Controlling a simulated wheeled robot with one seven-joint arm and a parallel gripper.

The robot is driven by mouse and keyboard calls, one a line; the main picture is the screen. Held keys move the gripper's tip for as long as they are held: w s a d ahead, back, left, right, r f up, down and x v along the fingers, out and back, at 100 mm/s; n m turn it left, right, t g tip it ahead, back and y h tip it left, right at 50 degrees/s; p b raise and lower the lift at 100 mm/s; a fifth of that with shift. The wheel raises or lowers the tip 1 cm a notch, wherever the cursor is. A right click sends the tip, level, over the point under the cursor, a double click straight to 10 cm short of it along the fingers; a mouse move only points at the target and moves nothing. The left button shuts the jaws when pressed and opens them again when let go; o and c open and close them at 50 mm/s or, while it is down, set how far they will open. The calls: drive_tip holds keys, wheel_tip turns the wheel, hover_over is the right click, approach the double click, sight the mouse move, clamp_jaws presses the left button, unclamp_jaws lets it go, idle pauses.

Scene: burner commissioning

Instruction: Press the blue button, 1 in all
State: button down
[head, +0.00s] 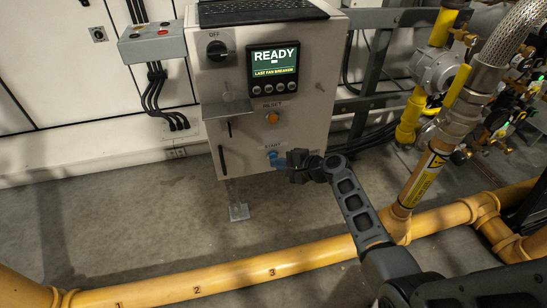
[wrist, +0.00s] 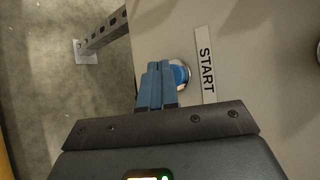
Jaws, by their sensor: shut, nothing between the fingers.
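The blue button (head: 272,153) sits low on the front of the grey control cabinet (head: 308,95), just under a small label. In the wrist view the blue button (wrist: 181,74) has a pale ring around it and stands beside the START label (wrist: 205,70). My gripper (head: 279,163) is at the cabinet front, right at the button. In the wrist view my gripper (wrist: 157,66) is shut and empty, and its blue fingers cover part of the button. I cannot tell whether the fingertips touch it.
Above are an orange RESET button (head: 272,118), a display (head: 274,67) reading READY with LAST FAN BREAKER, and a black OFF knob (head: 217,50). A yellow floor pipe (head: 230,279) runs across the front. Yellow gas piping (head: 408,115) stands at the right.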

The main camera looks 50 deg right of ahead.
drive_tip(key=shift+w+d, duration=0.3)
drive_tip(key=shift+w, duration=0.1)
idle(0.6)
idle(0.3)
drive_tip(key=shift+s+a, duration=0.5)
drive_tip(key=shift+s, duration=0.25)
drive_tip(key=shift+p, duration=0.3)
